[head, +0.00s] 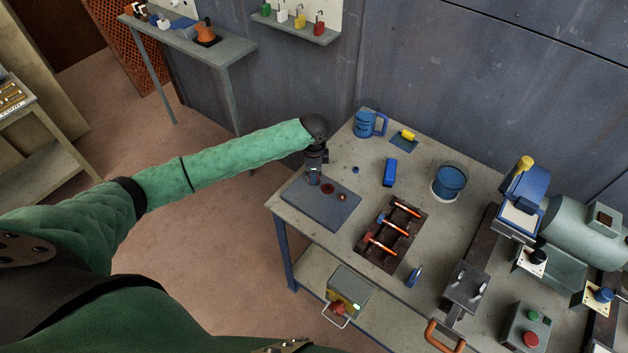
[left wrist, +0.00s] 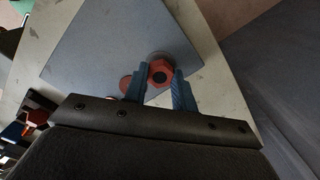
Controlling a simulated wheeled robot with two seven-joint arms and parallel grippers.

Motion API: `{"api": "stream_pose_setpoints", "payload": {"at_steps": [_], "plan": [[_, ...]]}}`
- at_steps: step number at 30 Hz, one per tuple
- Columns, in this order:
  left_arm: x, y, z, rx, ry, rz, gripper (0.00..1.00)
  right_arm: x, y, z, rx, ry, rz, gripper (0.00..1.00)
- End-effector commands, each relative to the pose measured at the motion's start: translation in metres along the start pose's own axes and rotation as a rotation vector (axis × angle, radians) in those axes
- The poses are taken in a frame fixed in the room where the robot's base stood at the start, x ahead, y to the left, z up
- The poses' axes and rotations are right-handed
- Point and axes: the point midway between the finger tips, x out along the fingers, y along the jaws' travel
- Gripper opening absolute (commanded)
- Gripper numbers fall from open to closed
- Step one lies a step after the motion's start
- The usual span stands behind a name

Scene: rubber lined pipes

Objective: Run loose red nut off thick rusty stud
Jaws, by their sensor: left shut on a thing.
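The red hex nut (left wrist: 162,72) sits between the two fingers of my left gripper (left wrist: 160,90) in the left wrist view, and the gripper is shut on it. The nut's centre is dark; I cannot tell how much of the stud shows there. The nut is over a grey plate (left wrist: 100,50). In the head view my left gripper (head: 314,178) points down at the left part of this plate (head: 318,212) and hides the nut. A rusty round piece (head: 328,188) and a smaller one (head: 343,197) are beside it on the plate. My right gripper is not in view.
The plate lies at the left end of a workbench. Around it are a blue mug (head: 364,123), a blue block (head: 390,172), a dark tray (head: 380,250) with orange-handled tools and a blue tin (head: 449,182). Machinery (head: 580,240) fills the right side.

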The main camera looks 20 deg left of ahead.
Motion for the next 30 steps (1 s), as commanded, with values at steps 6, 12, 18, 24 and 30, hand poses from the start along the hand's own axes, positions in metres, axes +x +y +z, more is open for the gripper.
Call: {"api": "stream_pose_setpoints", "payload": {"at_steps": [6, 12, 18, 24, 30], "plan": [[-0.008, 0.0, 0.0, 0.0, 0.0, 0.0, 0.0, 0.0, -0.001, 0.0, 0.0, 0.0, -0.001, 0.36], [-0.014, 0.0, 0.0, 0.0, 0.001, -0.001, 0.0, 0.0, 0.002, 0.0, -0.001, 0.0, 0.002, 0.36], [-0.02, -0.001, 0.0, 0.0, 0.0, -0.001, 0.0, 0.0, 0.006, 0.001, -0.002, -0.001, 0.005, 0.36], [-0.027, 0.0, 0.0, 0.0, 0.0, -0.001, 0.0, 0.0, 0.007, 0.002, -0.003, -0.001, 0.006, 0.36], [-0.033, 0.0, 0.0, 0.0, 0.001, -0.001, 0.0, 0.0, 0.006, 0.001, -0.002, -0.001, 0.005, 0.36]]}}
